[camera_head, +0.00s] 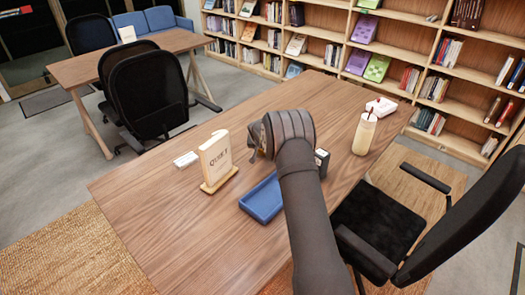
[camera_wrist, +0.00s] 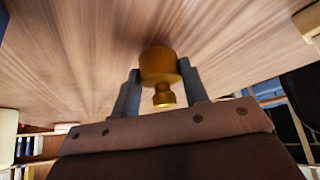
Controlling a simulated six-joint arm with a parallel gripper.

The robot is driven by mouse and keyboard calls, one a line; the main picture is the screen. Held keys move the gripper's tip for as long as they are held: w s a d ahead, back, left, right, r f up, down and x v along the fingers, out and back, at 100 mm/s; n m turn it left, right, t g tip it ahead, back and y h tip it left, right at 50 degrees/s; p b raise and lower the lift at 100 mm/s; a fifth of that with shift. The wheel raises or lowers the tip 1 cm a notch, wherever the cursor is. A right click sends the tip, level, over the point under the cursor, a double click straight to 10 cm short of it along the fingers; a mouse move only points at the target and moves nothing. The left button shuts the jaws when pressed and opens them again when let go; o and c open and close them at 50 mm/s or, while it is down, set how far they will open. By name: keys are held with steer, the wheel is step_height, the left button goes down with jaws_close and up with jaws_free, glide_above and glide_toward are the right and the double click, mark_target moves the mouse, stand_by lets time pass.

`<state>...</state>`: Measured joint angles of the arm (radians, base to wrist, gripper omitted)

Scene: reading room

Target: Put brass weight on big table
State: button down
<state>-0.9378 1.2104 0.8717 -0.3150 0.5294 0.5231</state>
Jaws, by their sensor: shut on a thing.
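The brass weight (camera_wrist: 158,68) shows in the wrist view as a wide golden cylinder with a narrower neck and knob. My gripper (camera_wrist: 160,85) is shut on it, one grey finger on each side. In the head view my gripper (camera_head: 258,140) is over the middle of the near wooden table (camera_head: 150,215), the larger-looking of two tables. My arm and gripper hide most of the weight there. Wood grain fills the wrist view beyond the weight; I cannot tell whether the weight touches the tabletop.
A QUIET sign (camera_head: 216,160) and small white block (camera_head: 185,159) stand left of my gripper. A blue tray (camera_head: 260,203) lies in front, partly behind my arm. A dark box (camera_head: 322,162), drink cup (camera_head: 364,134) and white box (camera_head: 381,106) stand right. The table's left part is clear.

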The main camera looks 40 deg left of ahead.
steer(key=shift+f, duration=0.5)
steer(key=shift+f, duration=0.1)
steer(key=c, duration=0.8)
jaws_free()
steer(key=shift+f, duration=0.15)
steer(key=shift+s+r, duration=0.1)
steer(key=shift+r, duration=0.35)
steer(key=v, duration=1.1)
steer(key=shift+s+d+r, duration=0.15)
